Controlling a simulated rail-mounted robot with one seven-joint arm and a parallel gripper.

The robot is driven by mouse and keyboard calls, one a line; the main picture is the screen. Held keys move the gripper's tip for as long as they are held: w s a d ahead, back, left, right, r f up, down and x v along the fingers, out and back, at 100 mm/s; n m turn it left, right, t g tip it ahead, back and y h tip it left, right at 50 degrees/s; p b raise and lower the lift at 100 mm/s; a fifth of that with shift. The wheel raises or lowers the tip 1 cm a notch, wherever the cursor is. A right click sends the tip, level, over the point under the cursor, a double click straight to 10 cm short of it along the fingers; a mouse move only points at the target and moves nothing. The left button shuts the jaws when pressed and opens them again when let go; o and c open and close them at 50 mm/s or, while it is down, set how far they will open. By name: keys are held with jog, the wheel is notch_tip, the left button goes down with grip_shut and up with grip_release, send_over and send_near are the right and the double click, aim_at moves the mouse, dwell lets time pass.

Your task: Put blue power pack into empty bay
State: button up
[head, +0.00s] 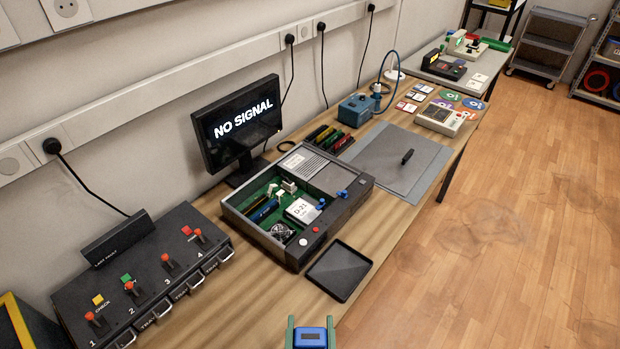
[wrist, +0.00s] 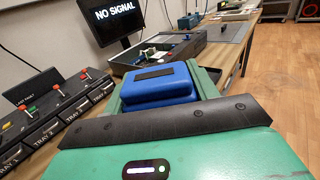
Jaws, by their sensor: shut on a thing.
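My gripper (head: 310,325) is at the bottom edge of the head view, its green fingers on either side of a blue power pack (head: 310,342). In the wrist view the blue pack (wrist: 158,84), with a dark strip on top, sits between the fingers, shut on it. The open grey case (head: 284,262) stands on the bench ahead of my gripper. The pack is apart from the case.
A shallow black tray (head: 339,270) lies in front of the case. A dark unit with levers and tray drawers (head: 150,280) stands at the left. A monitor reading NO SIGNAL (head: 237,122) is behind the case. A grey mat (head: 385,155) lies beyond it.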

notch_tip(320, 180, up, 27)
jog(key=w+p, duration=0.2)
jog(key=p, duration=2.6)
jog(key=shift+f+p, duration=0.2)
jog(key=shift+p, duration=0.2)
jog(key=s+f, duration=0.4)
jog(key=f, duration=0.1)
jog(key=shift+f, duration=0.25)
jog(key=shift+s, duration=0.1)
